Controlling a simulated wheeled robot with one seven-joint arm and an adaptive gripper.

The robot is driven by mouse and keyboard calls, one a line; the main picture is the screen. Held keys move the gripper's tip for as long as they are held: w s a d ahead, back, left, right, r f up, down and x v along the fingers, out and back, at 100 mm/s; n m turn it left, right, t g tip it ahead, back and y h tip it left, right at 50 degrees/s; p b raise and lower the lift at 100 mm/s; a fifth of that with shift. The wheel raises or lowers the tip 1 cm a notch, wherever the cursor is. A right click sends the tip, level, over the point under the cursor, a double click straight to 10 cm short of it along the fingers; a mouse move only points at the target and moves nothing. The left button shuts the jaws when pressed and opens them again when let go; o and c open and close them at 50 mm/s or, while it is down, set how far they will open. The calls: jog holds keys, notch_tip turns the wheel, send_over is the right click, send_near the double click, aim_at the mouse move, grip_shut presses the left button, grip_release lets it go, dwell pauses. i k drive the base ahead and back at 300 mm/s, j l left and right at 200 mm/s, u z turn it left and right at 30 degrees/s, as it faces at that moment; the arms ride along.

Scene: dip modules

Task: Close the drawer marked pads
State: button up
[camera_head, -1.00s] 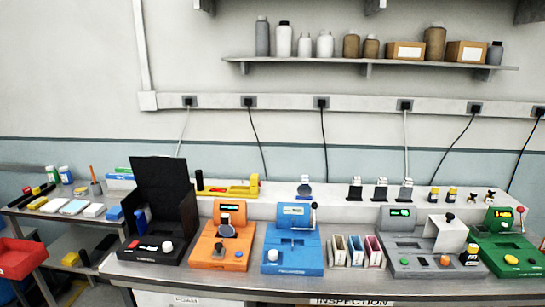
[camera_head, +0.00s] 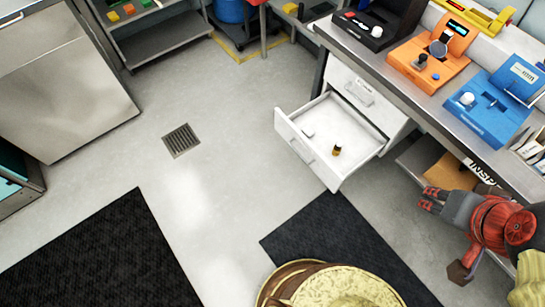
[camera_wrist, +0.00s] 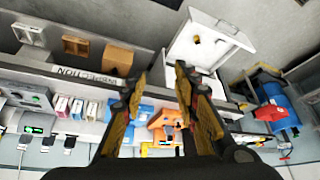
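The bench (camera_head: 400,75) bears an orange device (camera_head: 425,60) and a blue device (camera_head: 487,105). Dark mats (camera_head: 340,240) lie on the floor. The floor left of the drawer, around the drain (camera_head: 181,141), is clear. A steel cabinet (camera_head: 70,85) stands far left.

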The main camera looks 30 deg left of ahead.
aim_at(332, 120)
jog(key=u, duration=1)
jog(key=i+l+u, duration=0.4)
jog(key=l+u, duration=0.15)
jog(key=l, duration=0.1)
